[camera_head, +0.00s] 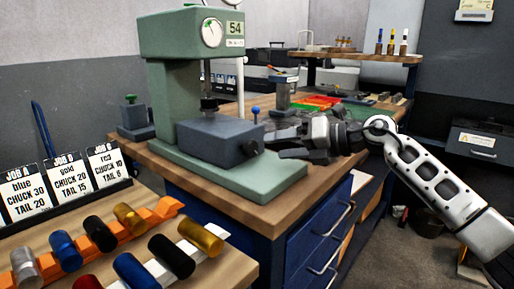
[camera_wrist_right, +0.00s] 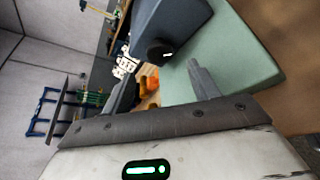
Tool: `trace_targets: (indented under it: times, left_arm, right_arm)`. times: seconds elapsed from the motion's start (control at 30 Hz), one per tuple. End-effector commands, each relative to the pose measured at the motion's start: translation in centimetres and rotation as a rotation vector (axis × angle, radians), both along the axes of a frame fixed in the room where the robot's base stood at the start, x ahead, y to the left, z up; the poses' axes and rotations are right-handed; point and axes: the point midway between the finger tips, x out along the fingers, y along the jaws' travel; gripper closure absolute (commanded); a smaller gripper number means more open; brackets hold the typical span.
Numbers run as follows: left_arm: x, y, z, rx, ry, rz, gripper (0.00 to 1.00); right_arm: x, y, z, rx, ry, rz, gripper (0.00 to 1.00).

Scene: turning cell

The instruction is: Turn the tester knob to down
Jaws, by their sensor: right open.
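The tester (camera_head: 175,100) is a tall green machine with a round dial and a display reading 54. A grey-blue block (camera_head: 215,138) sits on its green base. The tester knob (camera_head: 250,148) is small, black and round, on the block's right side. In the right wrist view the knob (camera_wrist_right: 158,53) shows a short white mark toward the picture's right. My right gripper (camera_head: 284,145) is open and empty, just right of the knob, with its fingers pointing at it. In the wrist view the knob lies ahead of the gap between the fingertips (camera_wrist_right: 163,80), apparently apart from them. My left gripper is out of view.
A blue-ball lever (camera_head: 255,111) stands up by the block. The wooden bench (camera_head: 258,215) has blue drawers below. At front left, colored cylinders lie on orange and white racks beside job cards (camera_head: 62,178). Coloured trays (camera_head: 322,101) lie behind my right arm.

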Motion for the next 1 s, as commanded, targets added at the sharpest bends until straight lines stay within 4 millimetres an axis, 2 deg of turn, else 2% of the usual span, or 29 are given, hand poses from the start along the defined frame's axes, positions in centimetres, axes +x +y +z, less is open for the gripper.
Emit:
trace_targets:
  times: [0.1, 0.3, 0.5, 0.77, 0.9, 0.93, 1.0]
  left_arm:
    - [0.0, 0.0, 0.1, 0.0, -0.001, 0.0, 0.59]
    - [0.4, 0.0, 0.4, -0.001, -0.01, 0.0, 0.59]
    - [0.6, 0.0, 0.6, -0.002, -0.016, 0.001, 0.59]
    - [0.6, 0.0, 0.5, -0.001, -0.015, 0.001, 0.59]
    - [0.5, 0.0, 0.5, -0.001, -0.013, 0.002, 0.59]
    - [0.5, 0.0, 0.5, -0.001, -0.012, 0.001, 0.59]
    - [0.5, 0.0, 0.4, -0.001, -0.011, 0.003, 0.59]
  right_arm:
    - [1.1, 2.3, -0.5, 0.003, 0.0, 0.002, 0.4]
    - [2.5, 4.7, -1.4, 0.002, 0.0, 0.0, 0.4]
    - [3.1, 5.6, -1.7, 0.0, -0.001, 0.0, 0.4]
    - [3.1, 5.6, -1.8, 0.0, -0.001, 0.0, 0.4]
    - [3.1, 5.6, -1.8, 0.0, -0.001, 0.0, 0.79]
    - [3.1, 5.6, -1.8, 0.0, -0.001, 0.0, 0.83]
    - [3.1, 5.6, -1.8, 0.0, -0.001, 0.0, 0.83]
